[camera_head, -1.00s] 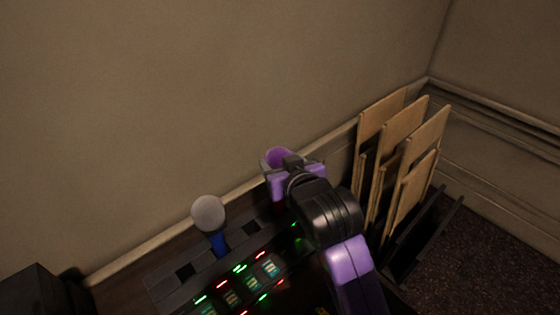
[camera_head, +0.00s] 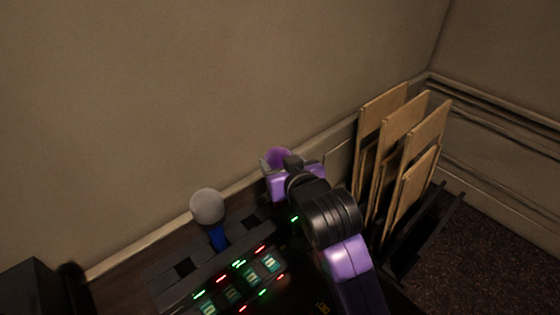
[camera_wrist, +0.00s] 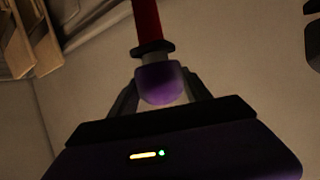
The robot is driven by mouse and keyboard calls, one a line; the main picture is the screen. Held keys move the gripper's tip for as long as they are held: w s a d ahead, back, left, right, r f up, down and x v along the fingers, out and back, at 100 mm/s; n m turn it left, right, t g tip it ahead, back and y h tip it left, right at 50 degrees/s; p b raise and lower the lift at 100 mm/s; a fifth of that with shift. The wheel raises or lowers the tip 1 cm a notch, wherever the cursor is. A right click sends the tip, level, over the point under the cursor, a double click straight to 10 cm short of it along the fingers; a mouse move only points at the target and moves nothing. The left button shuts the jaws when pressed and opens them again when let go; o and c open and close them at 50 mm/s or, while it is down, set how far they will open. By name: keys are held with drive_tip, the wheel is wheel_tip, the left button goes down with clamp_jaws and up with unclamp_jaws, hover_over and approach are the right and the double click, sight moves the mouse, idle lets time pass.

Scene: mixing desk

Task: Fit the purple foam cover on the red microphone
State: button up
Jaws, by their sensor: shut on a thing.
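The purple foam cover (camera_wrist: 160,84) is between the fingers of my gripper (camera_wrist: 158,72), which is shut on it. In the head view the cover (camera_head: 279,155) shows at the far end of my gripper (camera_head: 276,162), above the back of the desk. The red microphone (camera_wrist: 146,22) shows in the wrist view as a red handle with a dark collar, in line behind the cover. In the head view my gripper and arm hide the red microphone.
A blue microphone (camera_head: 218,238) with a grey round head stands left of my gripper. The mixing desk (camera_head: 182,267) with lit buttons lies in front. Tan boards (camera_head: 383,120) stand in a dark rack at right, close to my arm. The wall is behind.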

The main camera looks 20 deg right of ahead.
idle(0.4)
drive_tip(key=o, duration=1.8)
drive_tip(key=shift+c, duration=0.2)
drive_tip(key=p+v, duration=0.4)
drive_tip(key=v, duration=0.3)
drive_tip(key=shift+r, duration=0.15)
